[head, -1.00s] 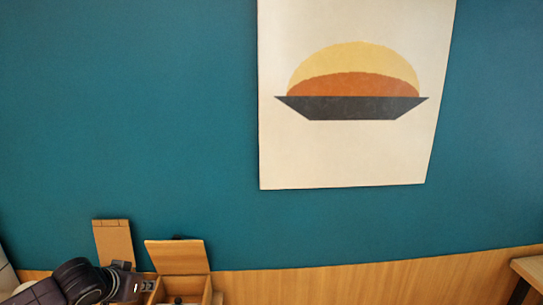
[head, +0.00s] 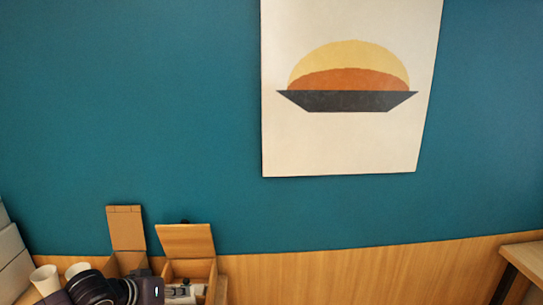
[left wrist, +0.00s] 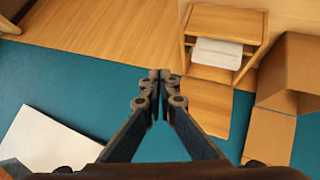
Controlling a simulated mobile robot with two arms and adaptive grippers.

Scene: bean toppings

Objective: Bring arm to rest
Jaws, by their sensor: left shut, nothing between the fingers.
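My left arm (head: 92,290) comes in at the lower left of the head view, in front of the boxes. Its gripper is small and partly cut off there. In the left wrist view the left gripper (left wrist: 160,76) has its fingertips together, with nothing between them. Behind the fingertips are blue wall and wood. My right gripper is not in view.
A lidded wooden box (head: 187,240) stands open beside an open cardboard box (head: 127,228). White cups (head: 45,279) stand left of them. A poster (head: 350,145) hangs on the blue wall. A wooden table edge (head: 522,256) shows at right.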

